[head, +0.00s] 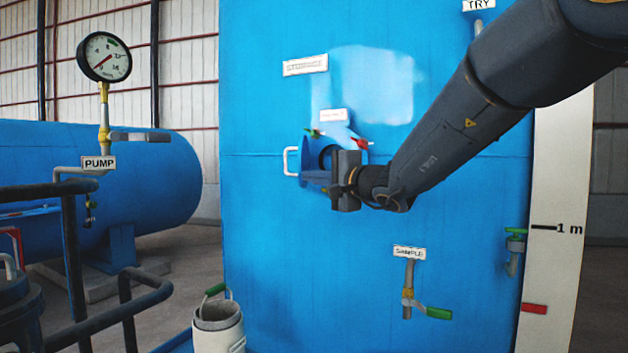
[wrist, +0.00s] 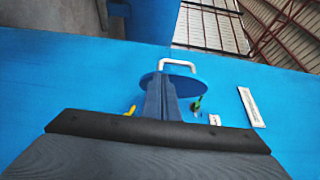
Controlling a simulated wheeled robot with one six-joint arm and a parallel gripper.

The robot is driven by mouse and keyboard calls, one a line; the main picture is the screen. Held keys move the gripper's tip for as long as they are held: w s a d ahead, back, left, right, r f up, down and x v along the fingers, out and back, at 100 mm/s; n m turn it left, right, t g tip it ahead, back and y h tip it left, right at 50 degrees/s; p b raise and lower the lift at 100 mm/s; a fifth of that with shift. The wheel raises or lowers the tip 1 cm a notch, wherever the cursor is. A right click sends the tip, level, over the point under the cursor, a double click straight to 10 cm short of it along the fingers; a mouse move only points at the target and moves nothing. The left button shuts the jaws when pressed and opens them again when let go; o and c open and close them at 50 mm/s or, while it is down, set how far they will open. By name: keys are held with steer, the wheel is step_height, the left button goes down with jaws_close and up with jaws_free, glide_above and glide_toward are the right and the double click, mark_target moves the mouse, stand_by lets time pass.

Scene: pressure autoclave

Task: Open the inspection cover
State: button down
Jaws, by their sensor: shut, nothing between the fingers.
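The round blue inspection cover (head: 307,153) is on the front of the big blue vessel, with a white bar handle (head: 291,162) at its left side. In the wrist view the cover (wrist: 202,80) lies just beyond my fingers, and its white handle (wrist: 178,64) stands past their tips. My gripper (head: 304,177) is shut and empty, in front of the cover's lower part. Its closed fingers also show in the wrist view (wrist: 161,76). Part of the cover is hidden behind my gripper. I cannot tell whether the fingers touch the cover or whether it stands ajar.
Small green (head: 313,132) and red (head: 361,143) handles sit close to the cover; a yellow one (wrist: 130,110) shows in the wrist view. A sample valve (head: 408,290) is below right. A pressure gauge (head: 104,57) and dark railing (head: 75,265) stand left. A white bucket (head: 218,325) is low.

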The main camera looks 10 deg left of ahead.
steer(key=a+b, duration=0.1)
steer(key=b, duration=0.2)
steer(key=a+b, duration=0.2)
steer(key=b, duration=0.1)
steer(key=shift+s+f+b, duration=0.1)
steer(key=shift+s+b, duration=0.1)
steer(key=shift+b, duration=0.2)
